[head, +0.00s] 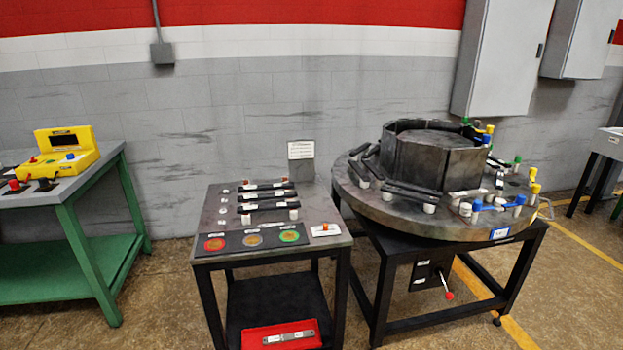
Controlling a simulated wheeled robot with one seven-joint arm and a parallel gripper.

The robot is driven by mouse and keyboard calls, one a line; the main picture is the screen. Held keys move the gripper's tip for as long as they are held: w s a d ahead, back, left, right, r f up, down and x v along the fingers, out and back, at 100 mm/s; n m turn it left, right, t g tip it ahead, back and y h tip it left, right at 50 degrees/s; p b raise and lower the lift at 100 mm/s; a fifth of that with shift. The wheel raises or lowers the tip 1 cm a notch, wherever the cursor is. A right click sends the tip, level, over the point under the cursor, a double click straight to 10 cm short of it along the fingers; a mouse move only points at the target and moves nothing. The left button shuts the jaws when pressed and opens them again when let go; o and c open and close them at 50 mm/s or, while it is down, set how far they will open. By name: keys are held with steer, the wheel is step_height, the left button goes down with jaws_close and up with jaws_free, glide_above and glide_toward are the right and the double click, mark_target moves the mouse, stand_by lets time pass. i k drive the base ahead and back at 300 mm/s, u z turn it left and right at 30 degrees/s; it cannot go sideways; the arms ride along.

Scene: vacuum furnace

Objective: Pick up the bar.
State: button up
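Three dark bars lie one behind another on the small middle table; the front bar (270,206), the middle bar (266,195) and the back bar (264,186) rest near small pale cylindrical supports. More dark bars, such as one bar (408,190), lie around the octagonal metal chamber on the round table. A flat grey metal bar (289,338) lies in a red tray (256,332) below the middle table. The picture does not show which bar is meant. My gripper is not in view.
The middle table (225,253) has red, yellow and green round marks at its front. The round table (428,228) on a black frame stands close to its right. A green bench (90,218) with a yellow device (66,150) is at left. Floor is clear between bench and middle table.

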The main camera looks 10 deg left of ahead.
mark_target(262, 188)
steer(key=i, duration=1.2)
steer(key=u, duration=0.8)
steer(key=i, duration=0.75)
steer(key=u, duration=0.5)
